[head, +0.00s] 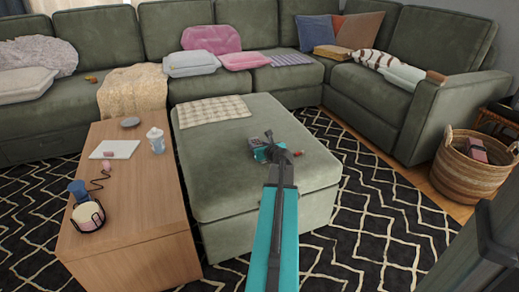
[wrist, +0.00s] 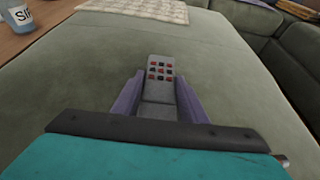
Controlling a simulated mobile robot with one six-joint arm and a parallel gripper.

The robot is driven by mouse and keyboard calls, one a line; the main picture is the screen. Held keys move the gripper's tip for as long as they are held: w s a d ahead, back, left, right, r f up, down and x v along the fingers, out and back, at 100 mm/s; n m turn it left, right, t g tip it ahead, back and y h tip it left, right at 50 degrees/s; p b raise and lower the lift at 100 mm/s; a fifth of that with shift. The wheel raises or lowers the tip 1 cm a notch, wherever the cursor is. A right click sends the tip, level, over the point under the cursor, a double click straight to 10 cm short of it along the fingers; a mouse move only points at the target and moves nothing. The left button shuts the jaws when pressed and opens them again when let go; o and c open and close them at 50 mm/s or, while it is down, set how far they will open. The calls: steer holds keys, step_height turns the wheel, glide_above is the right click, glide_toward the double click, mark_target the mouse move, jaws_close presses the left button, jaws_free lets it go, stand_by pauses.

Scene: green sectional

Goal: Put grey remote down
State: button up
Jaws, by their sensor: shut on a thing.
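The grey remote (wrist: 161,95) has red and dark buttons. It lies lengthwise between the two purple fingers of my gripper (wrist: 158,102) in the wrist view, with its button end sticking out past the fingertips. My gripper is shut on it. In the head view my gripper (head: 266,152) is over the top of the green ottoman (head: 225,165), right of its middle. The remote is too small there to make out clearly. I cannot tell whether the remote touches the ottoman's surface.
A checked cloth (head: 213,110) lies on the ottoman's far left part. A wooden table (head: 150,205) stands left, bearing a bottle (head: 156,141), a white tray (head: 112,150) and a dark-framed jar (head: 88,216). The green sectional (head: 115,45) wraps behind. A wicker basket (head: 468,178) stands right. The ottoman's near surface looks mostly clear.

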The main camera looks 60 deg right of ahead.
steer(key=shift+f, duration=0.1)
stand_by(0.3)
steer(key=o, duration=1.1)
steer(key=shift+r, duration=0.2)
steer(key=shift+p+v, duration=1.65)
steer(key=shift+v, duration=4.35)
